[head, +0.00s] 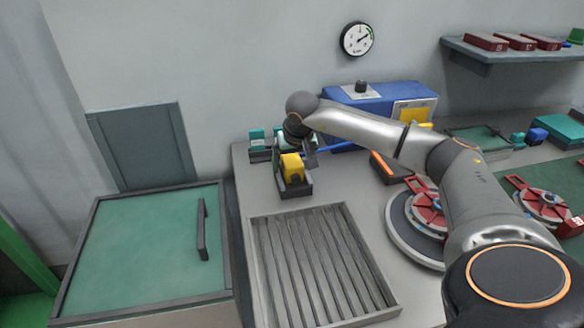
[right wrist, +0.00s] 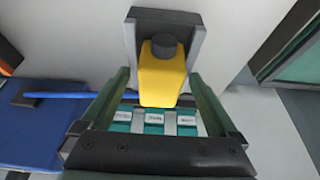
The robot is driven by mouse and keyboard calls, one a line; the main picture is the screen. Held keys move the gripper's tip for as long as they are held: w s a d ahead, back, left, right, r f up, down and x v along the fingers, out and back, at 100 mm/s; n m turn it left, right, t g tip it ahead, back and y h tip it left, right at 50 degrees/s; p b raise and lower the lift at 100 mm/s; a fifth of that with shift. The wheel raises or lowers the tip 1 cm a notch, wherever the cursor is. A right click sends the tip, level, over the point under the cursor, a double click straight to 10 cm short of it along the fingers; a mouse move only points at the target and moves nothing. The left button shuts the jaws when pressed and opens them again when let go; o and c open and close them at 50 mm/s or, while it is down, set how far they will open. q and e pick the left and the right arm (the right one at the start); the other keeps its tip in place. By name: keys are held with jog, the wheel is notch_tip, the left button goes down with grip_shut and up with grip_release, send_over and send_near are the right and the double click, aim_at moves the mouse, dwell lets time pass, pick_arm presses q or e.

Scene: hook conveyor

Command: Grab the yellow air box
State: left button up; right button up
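The yellow air box (head: 291,167) stands in a small dark grey holder (head: 296,190) at the back left of the grey bench. In the right wrist view the yellow air box (right wrist: 162,78), with its dark round cap, lies between my right fingertips, and the grey holder (right wrist: 195,38) frames it. My right gripper (right wrist: 158,82) is open, with a finger on each side of the box and narrow gaps visible. In the head view my right gripper (head: 303,152) is partly hidden at the box. My left gripper is not in view.
Teal labelled boxes (right wrist: 153,122) are close behind the yellow box. A slatted grey tray (head: 318,265) lies in front of the holder. A blue machine (head: 372,98) with a blue bar stands to the right. A round turntable (head: 400,228) is partly under my right arm.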

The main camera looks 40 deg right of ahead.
jog(key=shift+r, duration=0.1)
grip_shut()
dwell(0.5)
